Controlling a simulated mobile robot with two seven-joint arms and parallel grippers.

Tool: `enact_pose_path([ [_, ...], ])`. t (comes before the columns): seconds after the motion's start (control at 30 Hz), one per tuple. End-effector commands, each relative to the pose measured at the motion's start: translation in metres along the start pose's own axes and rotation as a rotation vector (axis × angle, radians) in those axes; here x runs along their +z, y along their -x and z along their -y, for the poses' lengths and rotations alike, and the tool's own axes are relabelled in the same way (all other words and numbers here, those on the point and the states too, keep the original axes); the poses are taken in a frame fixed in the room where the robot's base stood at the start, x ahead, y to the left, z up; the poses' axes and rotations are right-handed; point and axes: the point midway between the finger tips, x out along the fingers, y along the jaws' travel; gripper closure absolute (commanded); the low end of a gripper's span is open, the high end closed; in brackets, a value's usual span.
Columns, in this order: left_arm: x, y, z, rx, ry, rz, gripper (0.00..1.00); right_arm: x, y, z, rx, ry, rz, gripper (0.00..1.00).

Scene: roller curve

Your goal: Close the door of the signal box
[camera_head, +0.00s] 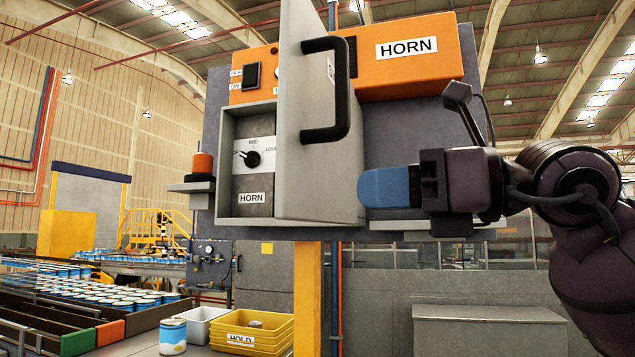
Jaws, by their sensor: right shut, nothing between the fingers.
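The signal box (228,196) is a grey cabinet on a dark panel, and its door (298,190) stands open. The door is a light grey slab angled out from the box, with a black bar handle (342,92) on the face I see. Left of the door the inside shows, with a knob (252,159) marked MID and LOUD and a HORN label. The door hides the rest of the inside. My right gripper (385,187) has blue fingertips, shut and empty, just right of the door's lower right edge. I cannot tell if they touch. My left gripper is not in view.
An orange housing (418,83) with a HORN label and a black switch (252,75) spans the top of the panel. An orange-capped part (202,165) juts out at the left. Below are a yellow HOLD bin (250,335), a white bin (199,322) and a can (172,337).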

Motion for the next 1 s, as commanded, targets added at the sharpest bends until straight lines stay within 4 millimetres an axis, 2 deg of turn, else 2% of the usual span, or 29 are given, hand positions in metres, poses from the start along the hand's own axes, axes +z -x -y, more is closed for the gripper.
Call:
enact_pose_path([
  [0.2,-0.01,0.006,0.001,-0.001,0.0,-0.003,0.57,0.003,-0.037,-0.001,0.003,0.001,0.001,1.0],
  [0.4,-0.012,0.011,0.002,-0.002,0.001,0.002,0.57,0.002,-0.06,-0.001,0.001,0.0,0.001,1.0],
  [0.6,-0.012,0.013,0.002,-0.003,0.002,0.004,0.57,0.001,-0.067,0.0,-0.001,0.001,0.002,1.0],
  [1.0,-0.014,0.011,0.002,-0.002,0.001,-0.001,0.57,0.0,-0.068,0.0,-0.001,0.001,0.002,1.0],
])
